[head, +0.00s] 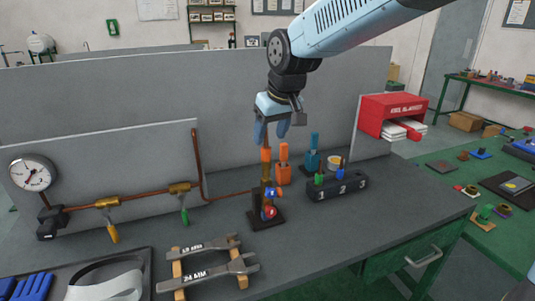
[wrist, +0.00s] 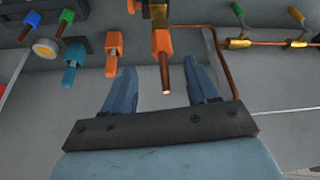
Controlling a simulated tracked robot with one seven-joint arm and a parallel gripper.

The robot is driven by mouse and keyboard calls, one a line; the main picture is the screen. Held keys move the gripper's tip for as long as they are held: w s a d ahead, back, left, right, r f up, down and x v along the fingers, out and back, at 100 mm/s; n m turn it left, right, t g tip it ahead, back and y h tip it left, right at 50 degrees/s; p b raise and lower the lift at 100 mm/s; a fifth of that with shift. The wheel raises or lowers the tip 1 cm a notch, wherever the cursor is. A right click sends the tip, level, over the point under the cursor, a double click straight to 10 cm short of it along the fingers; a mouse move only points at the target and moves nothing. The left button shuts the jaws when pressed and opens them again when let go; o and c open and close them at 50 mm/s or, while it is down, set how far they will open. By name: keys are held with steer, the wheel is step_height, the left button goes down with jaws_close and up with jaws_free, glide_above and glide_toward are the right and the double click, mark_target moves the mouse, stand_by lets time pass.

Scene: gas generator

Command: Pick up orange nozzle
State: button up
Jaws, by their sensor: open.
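An orange nozzle (head: 266,155) with a thin copper-brown tip stands upright on a brass fitting above a dark base plate. It also shows in the wrist view (wrist: 162,43), its tip pointing towards my gripper. A second orange piece (head: 284,165) stands on the table just to the right; the wrist view shows it left of the nozzle (wrist: 114,45). My gripper (head: 271,134) is open and empty, pointing down just above the first nozzle. In the wrist view, the tip appears between my blue fingers (wrist: 162,76); I cannot tell whether they touch it.
A teal piece (head: 312,158) and a black numbered block (head: 338,187) stand to the right. A copper pipe (head: 150,196) with valves and a gauge (head: 32,173) runs left. Wrenches (head: 208,262) lie in front. A grey partition (head: 180,95) rises behind.

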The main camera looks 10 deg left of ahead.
mark_target(266, 147)
steer(key=shift+s+x, duration=0.15)
steer(key=shift+x, duration=1.15)
steer(key=shift+s+x, duration=0.1)
steer(key=shift+x, duration=1.25)
steer(key=shift+c, duration=0.2)
jaws_close()
